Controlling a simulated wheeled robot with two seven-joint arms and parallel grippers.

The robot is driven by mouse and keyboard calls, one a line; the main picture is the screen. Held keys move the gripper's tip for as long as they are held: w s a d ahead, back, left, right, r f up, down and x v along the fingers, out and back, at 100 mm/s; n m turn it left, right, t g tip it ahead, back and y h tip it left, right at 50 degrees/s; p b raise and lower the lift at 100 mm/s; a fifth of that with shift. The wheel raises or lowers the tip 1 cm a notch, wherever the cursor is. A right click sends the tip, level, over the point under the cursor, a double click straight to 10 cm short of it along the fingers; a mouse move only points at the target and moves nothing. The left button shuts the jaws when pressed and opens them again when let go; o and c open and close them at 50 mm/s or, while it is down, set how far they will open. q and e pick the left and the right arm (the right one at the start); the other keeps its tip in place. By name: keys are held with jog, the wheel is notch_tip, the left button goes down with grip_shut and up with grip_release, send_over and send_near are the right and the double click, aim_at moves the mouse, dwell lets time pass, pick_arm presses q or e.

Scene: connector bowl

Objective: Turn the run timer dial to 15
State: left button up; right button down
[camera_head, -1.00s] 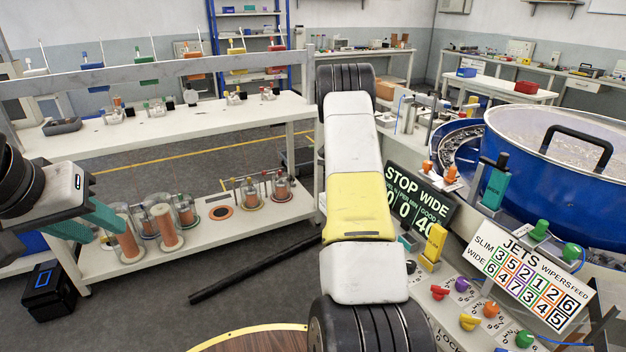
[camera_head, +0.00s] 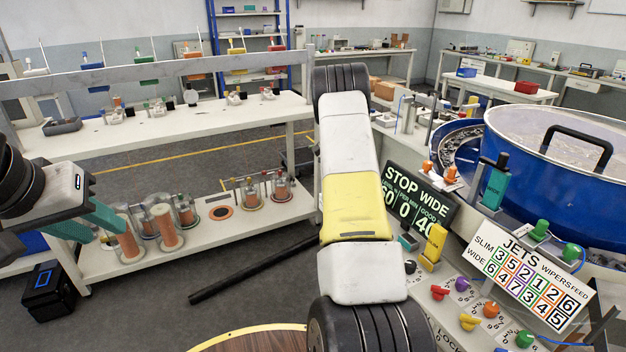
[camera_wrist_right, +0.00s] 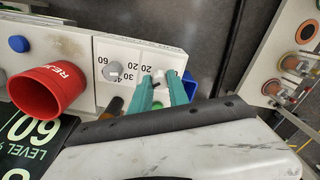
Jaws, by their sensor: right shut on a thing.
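A white panel (camera_wrist_right: 118,92) with printed numbers carries two small grey-white knobs in the right wrist view. The left knob (camera_wrist_right: 113,72) stands beside 60, 30 and 45. My right gripper (camera_wrist_right: 160,86) has its teal fingers shut around the right knob (camera_wrist_right: 158,76), beside two 20 marks. The fingers hide part of this knob and its scale, so I cannot read its setting or which knob is the run timer. In the head view my right arm hides that gripper. My left gripper (camera_head: 102,219) hangs at the left edge; its opening is unclear.
A red cup-like part (camera_wrist_right: 48,92) marked REJ stands beside the panel. The display board (camera_head: 420,198) reads STOP WIDE. A jets card (camera_head: 527,277), coloured knobs (camera_head: 470,321) and a blue bowl (camera_head: 560,150) are on the right. A low shelf (camera_head: 205,238) with spools stands left.

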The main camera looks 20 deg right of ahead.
jog(key=c, duration=1.3)
grip_release()
jog(key=shift+o, duration=0.2)
jog(key=shift+r, duration=0.1)
jog(key=shift+r, duration=3.85)
